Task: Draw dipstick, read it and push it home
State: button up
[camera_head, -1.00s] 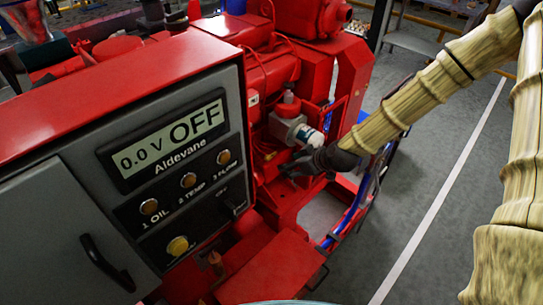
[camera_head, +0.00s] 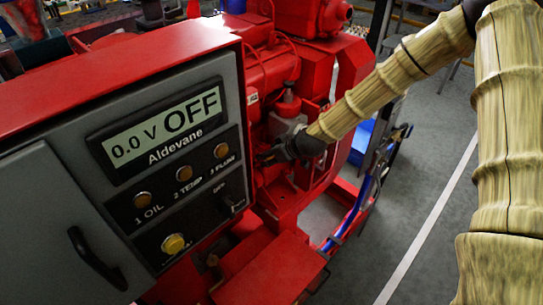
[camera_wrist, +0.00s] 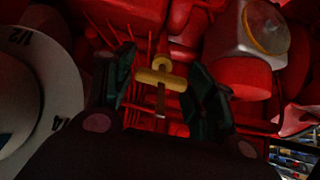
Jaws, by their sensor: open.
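The dipstick (camera_wrist: 161,73) has a yellow T-shaped handle with a small ring on top and a narrow stem below. In the wrist view it stands between the two dark fingers of my gripper (camera_wrist: 163,88). The fingers are apart, with a visible gap on each side of the handle. In the head view my gripper (camera_head: 268,154) is beside the red engine (camera_head: 275,75), just right of the control panel. I cannot make out the dipstick there.
The grey control panel (camera_head: 160,150) reads "0.0 V OFF" and stands close left of my gripper. Open floor (camera_head: 420,190) lies right.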

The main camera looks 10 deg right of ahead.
jog(key=c, duration=1.2)
jog(key=w+r+p+v, duration=0.1)
jog(key=p+v, duration=0.2)
jog(key=v, duration=0.7)
jog(key=shift+s+r+p, duration=0.25)
jog(key=shift+r+p, duration=0.1)
jog(key=shift+a, duration=0.1)
jog(key=o, duration=1.2)
jog(key=v, duration=1.2)
jog(key=shift+f, duration=0.1)
